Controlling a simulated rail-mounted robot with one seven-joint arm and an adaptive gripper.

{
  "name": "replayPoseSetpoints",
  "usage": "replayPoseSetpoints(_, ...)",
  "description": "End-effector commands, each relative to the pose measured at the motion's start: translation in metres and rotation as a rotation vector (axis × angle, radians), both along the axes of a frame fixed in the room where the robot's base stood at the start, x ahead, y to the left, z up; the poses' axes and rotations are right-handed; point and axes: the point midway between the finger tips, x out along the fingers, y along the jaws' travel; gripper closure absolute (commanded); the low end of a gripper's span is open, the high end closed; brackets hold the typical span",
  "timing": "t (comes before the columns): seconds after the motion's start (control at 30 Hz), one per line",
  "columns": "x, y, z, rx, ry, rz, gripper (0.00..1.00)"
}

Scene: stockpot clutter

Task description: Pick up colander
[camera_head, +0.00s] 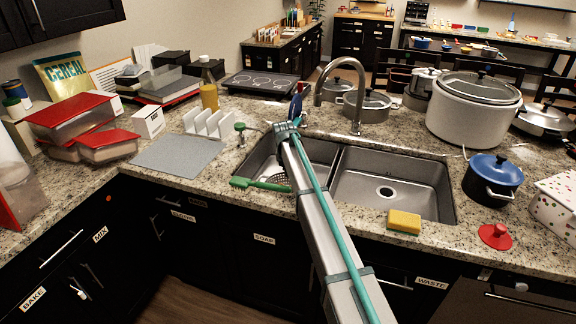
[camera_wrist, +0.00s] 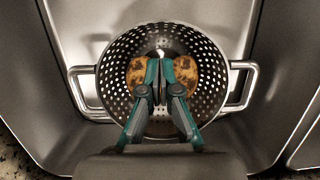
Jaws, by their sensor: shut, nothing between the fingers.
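The colander (camera_wrist: 116,62) is a round metal bowl with many holes and a loop handle on the left (camera_wrist: 76,92) and right (camera_wrist: 250,88). It sits in the left sink basin. In the head view only a piece of the colander (camera_head: 267,170) shows beside my arm. My gripper (camera_wrist: 161,58) is shut, with its teal fingers together over the middle of the colander, between the two handles and away from the rim. Two brown, spotted round things (camera_wrist: 188,72) show inside the bowl on either side of the fingers. I cannot tell the gripper's height above them.
The sink walls (camera_wrist: 85,30) stand around the colander. A green brush (camera_head: 260,184) lies at the basin's front edge, and the faucet (camera_head: 358,95) stands behind. The right basin (camera_head: 385,185) is empty. A yellow sponge (camera_head: 404,221) and blue pot (camera_head: 492,178) are to the right.

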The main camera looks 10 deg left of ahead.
Motion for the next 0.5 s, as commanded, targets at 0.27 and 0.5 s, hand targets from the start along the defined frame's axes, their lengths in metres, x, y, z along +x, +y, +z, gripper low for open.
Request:
replayPoseSetpoints(0.27, 0.009, -0.002, -0.035, 0.000, 0.000, -0.001, 1.00)
replayPoseSetpoints(0.5, 0.011, -0.002, -0.045, 0.001, -0.002, -0.001, 1.00)
